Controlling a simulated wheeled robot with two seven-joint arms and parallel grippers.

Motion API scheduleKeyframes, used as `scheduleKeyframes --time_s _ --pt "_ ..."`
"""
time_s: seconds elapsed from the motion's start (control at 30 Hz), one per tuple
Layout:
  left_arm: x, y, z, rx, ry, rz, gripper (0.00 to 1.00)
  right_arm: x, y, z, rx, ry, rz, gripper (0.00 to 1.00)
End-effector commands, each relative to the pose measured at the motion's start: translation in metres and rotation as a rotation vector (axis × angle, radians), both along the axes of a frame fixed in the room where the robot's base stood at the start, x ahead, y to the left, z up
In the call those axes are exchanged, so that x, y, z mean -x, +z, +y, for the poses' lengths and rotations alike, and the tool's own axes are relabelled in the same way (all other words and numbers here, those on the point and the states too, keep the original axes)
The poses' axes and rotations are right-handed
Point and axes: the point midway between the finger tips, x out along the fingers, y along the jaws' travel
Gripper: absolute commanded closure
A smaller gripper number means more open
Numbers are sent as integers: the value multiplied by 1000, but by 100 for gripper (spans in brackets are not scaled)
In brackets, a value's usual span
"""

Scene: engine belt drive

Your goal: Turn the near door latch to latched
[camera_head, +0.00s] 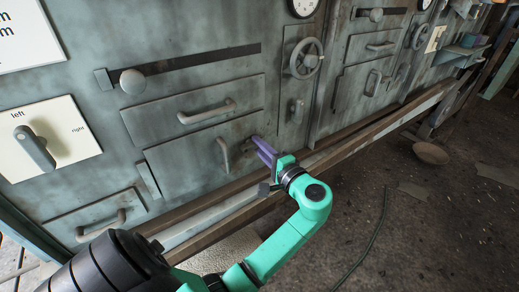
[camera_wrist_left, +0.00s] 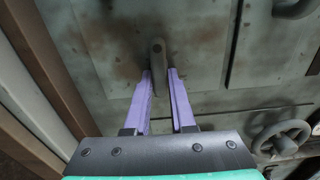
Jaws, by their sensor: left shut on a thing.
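The near door latch (camera_wrist_left: 157,50) is a small grey lever on the grey-green panel, seen in the left wrist view. Its rounded top is at the upper middle and its lower end lies between the purple fingertips. My left gripper (camera_wrist_left: 160,76) is shut on that lower end. My right gripper is in neither view.
A brown wooden ledge (camera_head: 345,152) runs below the panel, close under my left wrist. A handwheel (camera_head: 306,59) and another small handle (camera_head: 297,110) sit up and right of my gripper. A left/right dial plate (camera_head: 70,158) is at the left. The floor at right is mostly open.

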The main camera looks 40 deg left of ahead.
Motion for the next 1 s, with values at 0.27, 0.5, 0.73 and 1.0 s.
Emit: scheduleKeyframes --time_s 0.27,0.5,0.73,1.0 --pt "1 -1 1 6 4 -9 100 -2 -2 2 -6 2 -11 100" --pt "1 -1 1 5 4 -8 54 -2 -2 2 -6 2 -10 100" --pt "0 0 0 4 2 -8 49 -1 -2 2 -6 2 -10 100" --pt "-1 0 4 4 1 -8 49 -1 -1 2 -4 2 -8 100"
